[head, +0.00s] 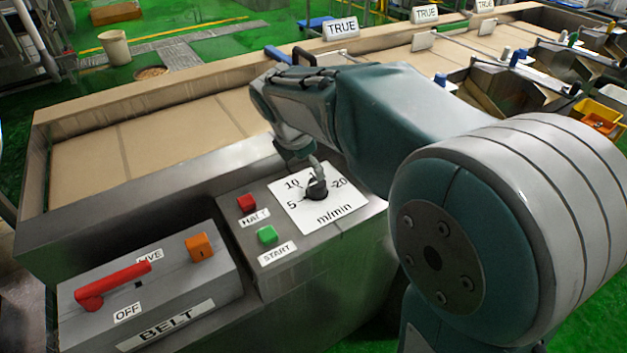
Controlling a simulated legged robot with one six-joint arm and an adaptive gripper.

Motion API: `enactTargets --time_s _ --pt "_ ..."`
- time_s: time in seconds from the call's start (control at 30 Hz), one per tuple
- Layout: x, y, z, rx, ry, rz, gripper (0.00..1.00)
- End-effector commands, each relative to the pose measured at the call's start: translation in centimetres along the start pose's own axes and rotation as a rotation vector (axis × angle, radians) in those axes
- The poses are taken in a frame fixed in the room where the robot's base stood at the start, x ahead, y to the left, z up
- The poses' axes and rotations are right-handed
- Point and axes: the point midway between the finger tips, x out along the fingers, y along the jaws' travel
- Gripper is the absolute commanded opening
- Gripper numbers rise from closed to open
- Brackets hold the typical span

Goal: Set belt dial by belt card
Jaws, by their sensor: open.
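The belt dial (317,192) is a black knob on a white scale plate (334,210) marked 5, 10, 20 and m/min. Its pointer is hard to make out under my gripper. My gripper (316,178) is at the dial from above, its fingertips at or around the knob; I cannot tell whether they touch it. It is open. White cards reading TRUE (341,29), (426,14) stand along the far edge of the belt. I see no card that I can make out as the belt card.
Left of the dial are a red HALT button (247,203) and a green START button (267,235). A BELT box (150,290) with a red lever (112,284) and an orange block (199,246) stands at front left. The tan belt (150,135) is bare behind.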

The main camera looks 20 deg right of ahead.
Motion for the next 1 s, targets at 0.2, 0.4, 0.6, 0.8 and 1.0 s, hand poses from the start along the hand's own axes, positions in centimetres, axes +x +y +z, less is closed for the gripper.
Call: enactTargets --time_s 0.2,0.4,0.6,0.8,1.0 --pt "1.9 2.5 -0.2 -0.232 -0.028 -0.032 1.0" --pt "3.3 2.7 -0.2 -0.261 -0.031 -0.038 1.0" --pt "7.0 2.5 -0.2 -0.26 -0.031 -0.04 1.0" --pt "10.5 2.4 -0.1 -0.259 -0.031 -0.038 1.0" --pt "12.5 2.4 0.1 -0.257 -0.03 -0.036 1.0"
